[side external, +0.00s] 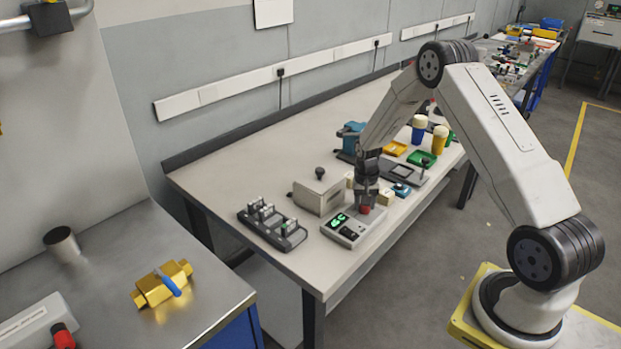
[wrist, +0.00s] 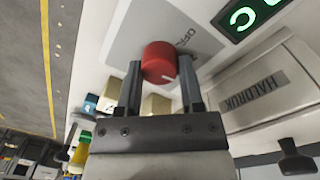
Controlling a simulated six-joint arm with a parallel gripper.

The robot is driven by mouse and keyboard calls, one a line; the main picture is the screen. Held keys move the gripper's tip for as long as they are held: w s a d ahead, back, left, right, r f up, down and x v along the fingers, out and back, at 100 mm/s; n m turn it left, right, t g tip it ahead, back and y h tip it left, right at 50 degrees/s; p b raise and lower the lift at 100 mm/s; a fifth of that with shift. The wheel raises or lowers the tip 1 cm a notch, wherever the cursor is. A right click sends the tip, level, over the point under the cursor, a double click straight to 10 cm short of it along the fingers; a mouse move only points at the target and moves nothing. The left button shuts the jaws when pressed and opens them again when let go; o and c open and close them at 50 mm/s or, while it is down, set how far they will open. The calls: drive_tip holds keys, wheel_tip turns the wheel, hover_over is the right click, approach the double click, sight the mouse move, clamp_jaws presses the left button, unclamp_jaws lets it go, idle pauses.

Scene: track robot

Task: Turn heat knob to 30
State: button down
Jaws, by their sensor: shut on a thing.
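The red heat knob (wrist: 159,62) sits on the light grey face of the control box, beside an "OFF" marking. A white pointer line shows on the knob. In the side view the knob (side external: 365,210) is at the right end of the box (side external: 345,238). The box has a green lit display (side external: 339,220), which is cut off in the wrist view (wrist: 247,15); I cannot read its value surely. My gripper (wrist: 160,85) is shut on the knob, one finger on each side. In the side view my gripper (side external: 366,200) points down at the knob.
A grey box marked HALDRUK (wrist: 265,85) with a dark knob stands close beside the control box. A dark rack (side external: 272,228) is to its left. Blue and cream blocks (side external: 400,190), a green tray (side external: 421,158) and cups (side external: 439,138) are behind.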

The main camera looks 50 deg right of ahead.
drive_tip(key=shift+n, duration=1.8)
drive_tip(key=shift+c, duration=1.2)
unclamp_jaws()
drive_tip(key=shift+w+a+r, duration=0.1)
drive_tip(key=shift+r, duration=1.85)
drive_tip(key=shift+a+r, duration=0.1)
drive_tip(key=shift+r, duration=1.85)
